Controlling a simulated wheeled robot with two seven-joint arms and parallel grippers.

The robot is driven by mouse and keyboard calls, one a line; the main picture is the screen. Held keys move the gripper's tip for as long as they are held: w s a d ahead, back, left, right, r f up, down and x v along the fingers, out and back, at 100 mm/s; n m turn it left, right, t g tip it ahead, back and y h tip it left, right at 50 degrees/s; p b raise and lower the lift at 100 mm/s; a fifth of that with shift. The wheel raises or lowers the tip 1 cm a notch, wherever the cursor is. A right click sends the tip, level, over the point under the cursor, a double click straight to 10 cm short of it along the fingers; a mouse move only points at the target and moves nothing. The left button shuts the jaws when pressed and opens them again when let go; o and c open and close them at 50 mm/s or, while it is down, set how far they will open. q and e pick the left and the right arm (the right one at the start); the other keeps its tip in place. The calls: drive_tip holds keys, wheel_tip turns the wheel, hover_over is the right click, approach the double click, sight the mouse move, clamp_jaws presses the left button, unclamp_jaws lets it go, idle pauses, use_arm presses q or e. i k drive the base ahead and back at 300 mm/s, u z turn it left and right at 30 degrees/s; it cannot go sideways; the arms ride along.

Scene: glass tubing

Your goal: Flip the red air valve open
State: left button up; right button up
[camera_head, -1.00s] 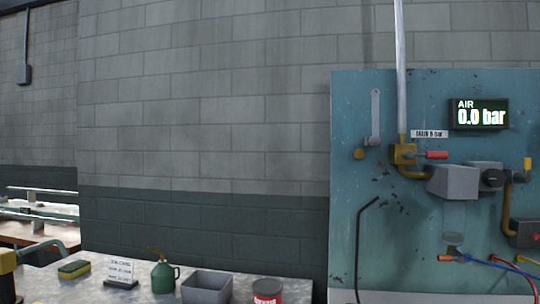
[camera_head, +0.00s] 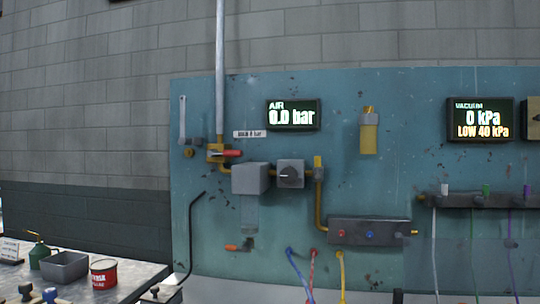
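The red air valve handle (camera_head: 231,153) is on a brass valve body (camera_head: 214,153) at the foot of the vertical grey pipe, on the left part of the teal panel. The handle points right, lying roughly horizontal across the pipe line. The air display (camera_head: 292,115) to its upper right reads 0.0 bar. Neither of my grippers can be made out in the head view.
A bench (camera_head: 125,277) at lower left holds a red can (camera_head: 104,274), a grey bin (camera_head: 65,267) and a green oil can (camera_head: 38,256).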

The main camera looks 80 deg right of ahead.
sight(212, 153)
drive_tip(key=k, duration=0.65)
drive_tip(key=z, duration=0.85)
